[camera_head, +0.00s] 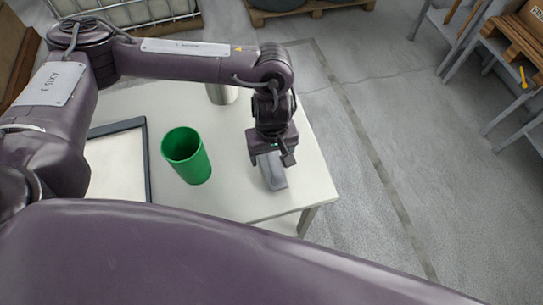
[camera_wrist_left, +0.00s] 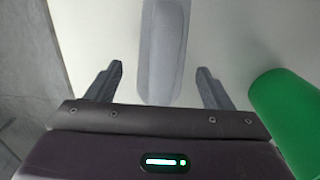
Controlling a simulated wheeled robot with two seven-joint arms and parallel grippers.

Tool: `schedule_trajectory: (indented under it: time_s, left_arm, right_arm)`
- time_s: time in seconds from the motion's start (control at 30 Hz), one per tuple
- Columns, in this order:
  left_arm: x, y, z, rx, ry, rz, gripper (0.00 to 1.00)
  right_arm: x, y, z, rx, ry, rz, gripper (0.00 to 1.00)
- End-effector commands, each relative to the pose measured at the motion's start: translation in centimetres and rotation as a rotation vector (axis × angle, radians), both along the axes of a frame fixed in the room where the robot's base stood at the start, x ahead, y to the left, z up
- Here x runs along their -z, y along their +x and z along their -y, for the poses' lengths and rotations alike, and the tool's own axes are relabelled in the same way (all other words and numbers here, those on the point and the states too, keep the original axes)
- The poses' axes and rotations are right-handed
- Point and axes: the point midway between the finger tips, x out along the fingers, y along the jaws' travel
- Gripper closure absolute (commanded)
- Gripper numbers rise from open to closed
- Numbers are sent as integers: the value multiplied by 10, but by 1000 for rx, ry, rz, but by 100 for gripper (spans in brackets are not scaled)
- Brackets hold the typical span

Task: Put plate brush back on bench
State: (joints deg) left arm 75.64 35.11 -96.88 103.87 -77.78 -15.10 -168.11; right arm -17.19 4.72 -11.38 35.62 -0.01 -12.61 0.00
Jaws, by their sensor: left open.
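A grey, elongated object that looks like the plate brush (camera_head: 275,178) lies on the white bench (camera_head: 240,206), near its right edge. My left gripper (camera_head: 273,157) is over its far end, pointing down, with its jaws open. In the left wrist view, the brush (camera_wrist_left: 164,52) runs up the picture between the two spread fingers of the gripper (camera_wrist_left: 160,72), with a gap on each side. Whether the fingertips are level with the brush or above it, I cannot tell. My right gripper is not in view.
A green cup (camera_head: 188,157) stands left of the brush; it also shows in the wrist view (camera_wrist_left: 287,112). A dark-rimmed tray (camera_head: 148,160) lies further left, and a metallic container (camera_head: 221,94) stands at the back. Open floor (camera_head: 370,210) lies right of the bench.

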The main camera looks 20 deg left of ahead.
Motion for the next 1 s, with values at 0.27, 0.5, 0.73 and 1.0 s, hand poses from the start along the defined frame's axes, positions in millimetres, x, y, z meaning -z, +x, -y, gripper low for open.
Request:
schedule_trajectory:
  time_s: [0.27,0.5,0.73,1.0]
  left_arm:
    - [-44,-5,1,1,3,2,26]
    - [-53,-6,2,0,3,-3,26]
    - [-53,-6,2,0,2,-4,26]
    - [-53,-6,2,0,3,-3,26]
  right_arm:
    - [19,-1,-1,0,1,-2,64]
    - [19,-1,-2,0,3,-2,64]
    - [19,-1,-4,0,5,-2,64]
    - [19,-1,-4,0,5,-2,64]
